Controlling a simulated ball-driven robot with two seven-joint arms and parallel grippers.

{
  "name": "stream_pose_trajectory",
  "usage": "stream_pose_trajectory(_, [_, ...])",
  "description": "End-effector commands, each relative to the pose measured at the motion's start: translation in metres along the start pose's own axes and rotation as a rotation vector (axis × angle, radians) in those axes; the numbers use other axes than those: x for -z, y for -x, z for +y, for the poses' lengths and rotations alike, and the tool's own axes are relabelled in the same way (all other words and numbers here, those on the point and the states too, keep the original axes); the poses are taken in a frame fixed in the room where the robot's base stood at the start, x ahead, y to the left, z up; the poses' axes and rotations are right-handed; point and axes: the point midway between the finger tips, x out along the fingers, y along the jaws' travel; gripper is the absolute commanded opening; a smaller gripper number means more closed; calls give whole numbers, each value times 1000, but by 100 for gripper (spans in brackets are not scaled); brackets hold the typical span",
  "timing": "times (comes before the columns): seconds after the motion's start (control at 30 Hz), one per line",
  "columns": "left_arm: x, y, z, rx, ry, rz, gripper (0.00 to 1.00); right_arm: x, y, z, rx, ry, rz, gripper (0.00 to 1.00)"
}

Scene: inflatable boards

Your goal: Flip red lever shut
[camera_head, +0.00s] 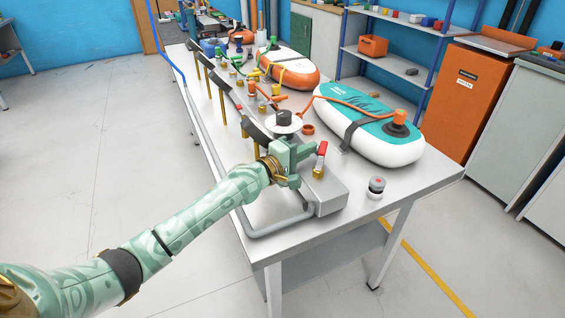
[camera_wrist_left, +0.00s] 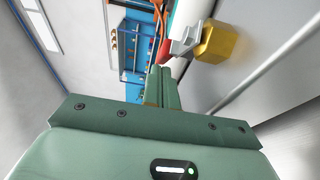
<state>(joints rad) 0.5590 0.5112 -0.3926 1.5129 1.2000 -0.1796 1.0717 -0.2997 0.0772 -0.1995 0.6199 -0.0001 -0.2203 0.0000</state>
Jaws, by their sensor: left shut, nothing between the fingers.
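The red lever (camera_head: 322,149) stands up, slightly tilted, on a brass valve (camera_head: 318,172) at the near end of the grey manifold on the table. My left gripper (camera_head: 309,151) is green, shut and empty. Its fingers are just left of the lever in the head view; I cannot tell whether they touch it. In the left wrist view the closed fingertips (camera_wrist_left: 159,82) are beside a brass hex fitting (camera_wrist_left: 216,43), and a thin strip of red shows beside them. My right gripper is not in view.
A teal and white inflatable board (camera_head: 375,130) lies on the table (camera_head: 400,189), with an orange-topped pump fitting on it. More valves and an orange and white board (camera_head: 288,68) lie farther back.

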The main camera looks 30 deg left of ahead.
Motion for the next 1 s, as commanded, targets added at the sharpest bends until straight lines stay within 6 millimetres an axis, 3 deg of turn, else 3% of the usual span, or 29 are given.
stream_pose_trajectory(0.17, [0,28,3,1,-2,-1,0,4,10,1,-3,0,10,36])
stream_pose_trajectory(0.6, [0,130,1,4,-3,-2,0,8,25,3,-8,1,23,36])
stream_pose_trajectory(0.8, [0,153,0,2,-2,-2,0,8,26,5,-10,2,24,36])
stream_pose_trajectory(1.0, [0,159,0,1,-1,-1,0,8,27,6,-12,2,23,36])
